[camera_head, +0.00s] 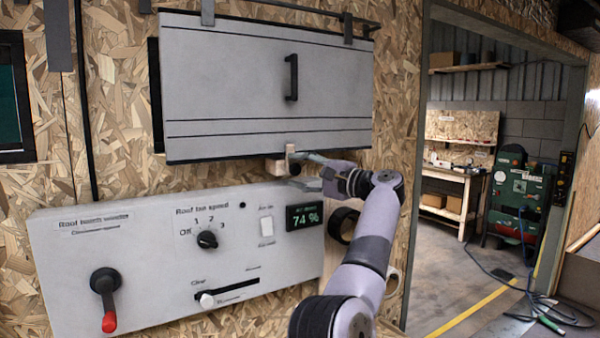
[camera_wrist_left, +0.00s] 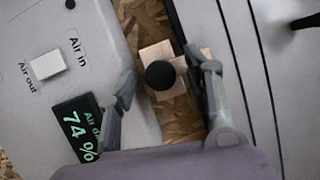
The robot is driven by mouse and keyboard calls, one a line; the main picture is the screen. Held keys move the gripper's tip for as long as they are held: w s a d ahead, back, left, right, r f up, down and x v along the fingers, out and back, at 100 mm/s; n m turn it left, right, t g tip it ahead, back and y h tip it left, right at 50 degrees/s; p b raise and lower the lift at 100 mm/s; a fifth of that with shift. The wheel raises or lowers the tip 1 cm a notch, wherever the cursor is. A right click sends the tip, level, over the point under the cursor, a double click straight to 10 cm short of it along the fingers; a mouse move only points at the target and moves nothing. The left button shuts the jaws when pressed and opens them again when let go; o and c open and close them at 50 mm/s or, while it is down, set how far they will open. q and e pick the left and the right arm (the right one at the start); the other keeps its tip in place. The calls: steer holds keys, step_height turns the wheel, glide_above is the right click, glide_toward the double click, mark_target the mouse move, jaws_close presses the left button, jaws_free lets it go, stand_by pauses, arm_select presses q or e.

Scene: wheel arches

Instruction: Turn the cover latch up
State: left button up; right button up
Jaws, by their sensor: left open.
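The grey cover (camera_head: 240,85) hangs on the chipboard wall, its black handle facing out. At its lower edge is a small pale wooden latch (camera_head: 289,158), partly hidden by my gripper. In the left wrist view the wooden latch pieces (camera_wrist_left: 158,51) show with a round black knob (camera_wrist_left: 160,75) in front. My left gripper (camera_head: 304,171) is open at the latch. In the wrist view its fingers (camera_wrist_left: 162,72) stand either side of the knob, one near the cover's edge, the other over the panel side. I cannot tell whether they touch the wood. My right gripper is not in view.
Below the cover is a grey control panel (camera_head: 150,255) with a red-tipped lever (camera_head: 107,300), a fan dial (camera_head: 207,239), a slider (camera_head: 207,299) and a display (camera_head: 304,216) reading 74 %. A doorway at right opens on a workshop with a bench (camera_head: 450,190).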

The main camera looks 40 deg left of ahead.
arm_select(q)
steer(key=d, duration=1.2)
steer(key=shift+f, duration=0.35)
